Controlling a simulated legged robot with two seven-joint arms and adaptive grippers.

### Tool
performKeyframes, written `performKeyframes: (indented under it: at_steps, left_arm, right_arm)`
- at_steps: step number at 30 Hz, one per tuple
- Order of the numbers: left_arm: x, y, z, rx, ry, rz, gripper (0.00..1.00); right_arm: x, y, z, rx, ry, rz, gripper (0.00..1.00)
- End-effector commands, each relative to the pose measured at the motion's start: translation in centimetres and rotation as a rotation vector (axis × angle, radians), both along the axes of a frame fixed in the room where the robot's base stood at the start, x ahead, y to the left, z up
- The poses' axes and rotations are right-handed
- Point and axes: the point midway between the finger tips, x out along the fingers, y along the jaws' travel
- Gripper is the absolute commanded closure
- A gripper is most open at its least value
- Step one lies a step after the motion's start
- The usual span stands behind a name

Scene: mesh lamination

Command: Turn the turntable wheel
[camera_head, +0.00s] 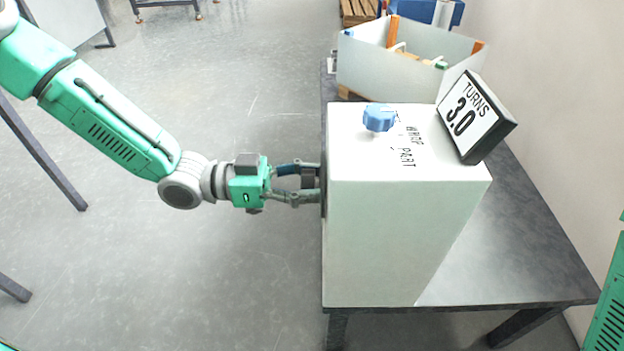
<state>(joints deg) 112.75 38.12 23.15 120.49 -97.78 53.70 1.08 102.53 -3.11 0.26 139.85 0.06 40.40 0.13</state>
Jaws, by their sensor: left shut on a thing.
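A large white box (380,230) stands on a dark table. A blue knob (379,118) sits on its top near printed lettering. A tilted display (472,115) on the box reads "TURNS 3.0". A dark round edge, likely the turntable wheel (323,190), shows thinly on the box's left side; most of it is hidden by the angle. My left gripper (317,183) reaches in from the left and is shut at that edge, with its fingertips against the side of the box. What lies between the fingertips is hard to see. My right gripper is not in view.
The dark table (520,240) has bare room to the right of the box. A grey open bin (400,75) with items stands behind the box. A wall runs along the right. The floor on the left is open, with other table legs at the edges.

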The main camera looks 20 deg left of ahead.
Motion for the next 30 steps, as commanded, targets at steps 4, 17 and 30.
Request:
performKeyframes:
  at_steps: [4, 17, 30]
  left_arm:
    - [-0.06, 0.17, -0.13, 0.035, -0.113, 0.001, 0.88]
    - [-0.10, 0.38, -0.26, 0.112, -0.380, 0.004, 0.89]
    - [-0.08, 0.32, -0.22, 0.112, -0.380, 0.005, 0.37]
  right_arm:
    - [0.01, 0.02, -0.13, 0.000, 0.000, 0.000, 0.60]
    - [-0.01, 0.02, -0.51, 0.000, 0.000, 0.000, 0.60]
    - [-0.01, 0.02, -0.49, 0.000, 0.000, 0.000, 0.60]
